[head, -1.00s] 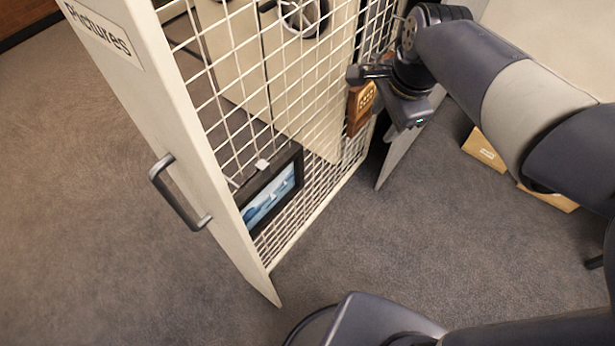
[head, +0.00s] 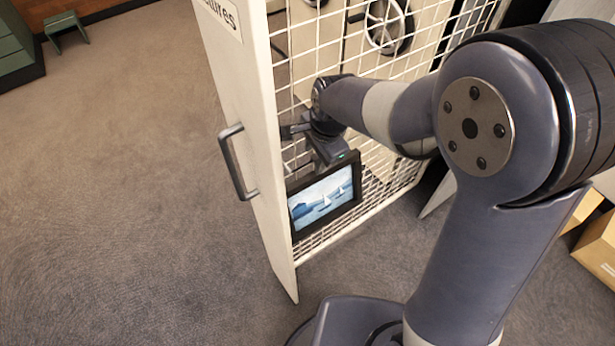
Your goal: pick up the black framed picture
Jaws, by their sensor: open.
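The black framed picture (head: 325,199) shows sailboats on blue water. It hangs upright low on the white wire mesh of the pull-out rack (head: 246,130), close to the rack's front end panel. My gripper (head: 291,131) is just above the picture's upper left part, in front of the mesh. It is open, and nothing shows between its fingers. The gripper looks apart from the frame, but its exact distance from the mesh cannot be told. My wrist covers part of the mesh above the picture.
The rack's end panel carries a grey handle (head: 238,163) and a partly cut-off label. A spoked wheel (head: 388,24) hangs higher on the mesh. Cardboard boxes (head: 598,246) stand at the right. A green stool (head: 66,29) is far left. The carpet on the left is clear.

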